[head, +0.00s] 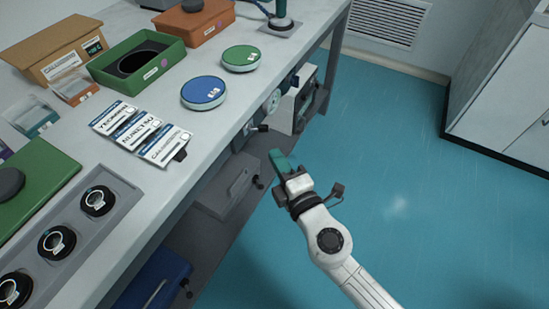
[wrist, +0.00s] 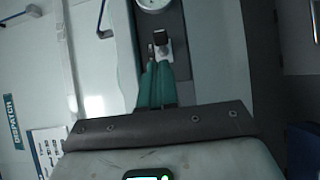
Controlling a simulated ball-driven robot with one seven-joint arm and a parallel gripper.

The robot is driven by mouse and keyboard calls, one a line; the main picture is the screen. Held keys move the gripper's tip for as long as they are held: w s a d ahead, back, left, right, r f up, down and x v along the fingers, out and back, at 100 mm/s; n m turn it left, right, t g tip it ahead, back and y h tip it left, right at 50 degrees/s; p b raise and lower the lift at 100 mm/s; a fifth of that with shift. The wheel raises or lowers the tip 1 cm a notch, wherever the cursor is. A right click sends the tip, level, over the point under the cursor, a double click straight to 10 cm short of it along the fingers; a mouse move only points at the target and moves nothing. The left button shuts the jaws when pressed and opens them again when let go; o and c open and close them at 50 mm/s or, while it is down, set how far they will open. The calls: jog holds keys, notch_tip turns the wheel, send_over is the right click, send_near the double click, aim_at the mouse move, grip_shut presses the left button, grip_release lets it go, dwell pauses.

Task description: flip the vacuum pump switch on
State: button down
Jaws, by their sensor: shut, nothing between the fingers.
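In the head view, my gripper (head: 277,157) with teal fingers is shut and empty, in front of the bench's side, over the floor. A dark panel on the bench side carries a round gauge (head: 273,102) and a small dark lever (head: 262,128), which looks like the switch. In the wrist view, the switch (wrist: 160,40) has a dark tip on a pale plate, just beyond my closed fingertips (wrist: 157,64). The gauge (wrist: 152,4) is above it, partly cut off. I cannot tell whether the fingertips touch the switch, nor its on or off position.
The bench top (head: 220,125) holds a blue disc (head: 203,92), a green disc (head: 241,58), cards and boxes. A grey box (head: 228,187) and a blue box (head: 155,280) sit on the lower shelf. The teal floor (head: 430,220) to the right is clear.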

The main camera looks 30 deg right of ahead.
jog(key=s+d+b, duration=0.2)
jog(key=s+b, duration=0.1)
jog(key=s, duration=0.5)
jog(key=shift+d+f, duration=0.1)
dwell(0.4)
